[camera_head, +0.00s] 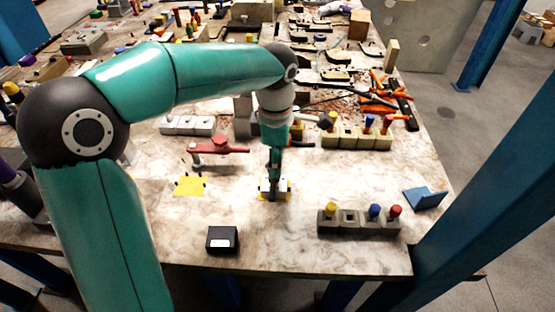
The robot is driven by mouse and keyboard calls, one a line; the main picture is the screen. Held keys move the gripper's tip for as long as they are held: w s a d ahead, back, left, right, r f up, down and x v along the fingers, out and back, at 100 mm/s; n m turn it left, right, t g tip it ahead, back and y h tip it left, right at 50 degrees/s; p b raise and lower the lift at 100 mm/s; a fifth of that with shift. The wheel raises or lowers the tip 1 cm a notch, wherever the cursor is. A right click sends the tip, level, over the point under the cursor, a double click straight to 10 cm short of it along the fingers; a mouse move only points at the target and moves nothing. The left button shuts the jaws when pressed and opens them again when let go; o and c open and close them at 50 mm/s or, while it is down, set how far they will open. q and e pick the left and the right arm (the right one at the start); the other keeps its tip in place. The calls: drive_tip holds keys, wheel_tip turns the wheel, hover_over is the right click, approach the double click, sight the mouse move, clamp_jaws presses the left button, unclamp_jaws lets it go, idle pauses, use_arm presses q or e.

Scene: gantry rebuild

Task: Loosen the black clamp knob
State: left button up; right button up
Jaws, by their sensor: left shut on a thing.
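My left gripper (273,190) points straight down over a small pale fixture (264,185) on a yellow patch (288,194) near the middle of the table. Its dark fingers are shut on a small dark part at the top of the fixture, which looks like the black clamp knob. The fingers hide most of the knob, and I cannot tell how it is turned. My right gripper is not in view.
A red-handled clamp (220,149) stands left of my gripper, behind another yellow patch (190,185). A black box (222,240) lies near the front edge. A grey block with coloured pegs (359,222) stands front right; a blue bracket (424,198) lies beyond it.

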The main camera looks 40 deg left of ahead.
use_arm(q)
drive_tip(key=shift+w, duration=0.1)
idle(0.4)
drive_tip(key=o, duration=0.9)
drive_tip(key=shift+a, duration=0.1)
drive_tip(key=shift+c, duration=0.2)
drive_tip(key=shift+o, duration=0.7)
drive_tip(key=shift+w+f, duration=0.1)
wheel_tip(320, 180, up, 12)
drive_tip(key=shift+f, duration=0.1)
